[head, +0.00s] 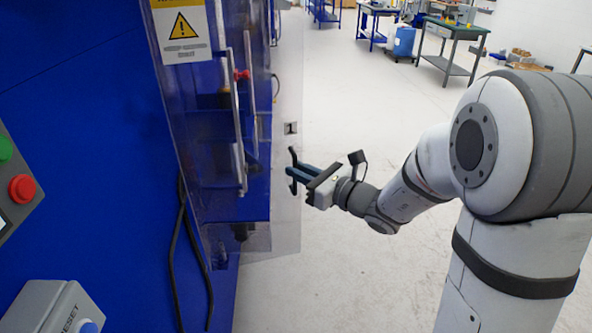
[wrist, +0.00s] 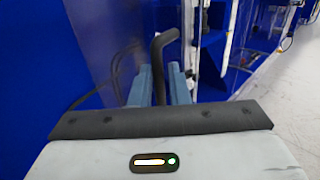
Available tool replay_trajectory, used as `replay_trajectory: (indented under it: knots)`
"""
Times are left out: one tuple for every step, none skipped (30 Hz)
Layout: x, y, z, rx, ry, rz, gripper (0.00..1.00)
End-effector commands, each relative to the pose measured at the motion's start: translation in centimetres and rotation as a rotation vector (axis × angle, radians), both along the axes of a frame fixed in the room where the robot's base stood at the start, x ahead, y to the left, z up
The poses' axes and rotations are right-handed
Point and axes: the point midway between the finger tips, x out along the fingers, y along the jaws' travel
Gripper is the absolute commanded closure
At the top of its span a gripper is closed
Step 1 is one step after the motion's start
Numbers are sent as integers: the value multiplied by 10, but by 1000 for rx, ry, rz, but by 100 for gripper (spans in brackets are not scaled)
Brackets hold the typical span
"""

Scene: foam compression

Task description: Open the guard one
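The guard one is a clear panel (head: 262,215) on the front of the blue machine. It carries a small label "1" (head: 291,128) near its right edge. I cannot tell whether it stands slightly ajar. Its black bent handle (head: 293,153) sticks out below the label. My gripper (head: 300,176) is at the handle, with its blue fingers reaching it from the right. In the wrist view the handle (wrist: 157,62) rises between the two fingers of my gripper (wrist: 160,88), nearly filling the gap. Whether both fingers press on it is not clear.
A yellow warning sign (head: 182,30) is on the machine's upper front. A grey control box with a red button (head: 22,188) and a reset box (head: 62,308) stand at the left. Dark cables hang down the machine. The pale floor (head: 345,90) on the right is open, with workbenches far back.

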Motion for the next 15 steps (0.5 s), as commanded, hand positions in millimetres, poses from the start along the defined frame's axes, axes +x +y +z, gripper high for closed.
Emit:
replay_trajectory:
  knots:
    - [-5,-9,-1,1,-2,-6,84]
    - [-8,-13,-2,0,-1,-5,84]
    - [-12,-20,-2,0,-1,-7,84]
    - [-15,-24,-2,0,-1,-6,84]
    - [-18,-29,-2,0,-1,-6,84]
    - [-23,-33,-1,1,-2,-6,84]
    - [-25,-37,-1,0,-1,-6,84]
    - [-27,-40,-1,1,-1,-6,84]
    - [-29,-44,-1,1,-1,-5,84]
    - [-31,-46,-1,1,-1,-5,84]
    - [-33,-48,-1,1,-1,-4,84]
    - [-34,-50,0,2,-1,-4,84]
    - [-35,-51,0,1,-1,-3,84]
    - [-36,-51,0,1,0,-3,84]
    - [-37,-52,0,1,0,-2,84]
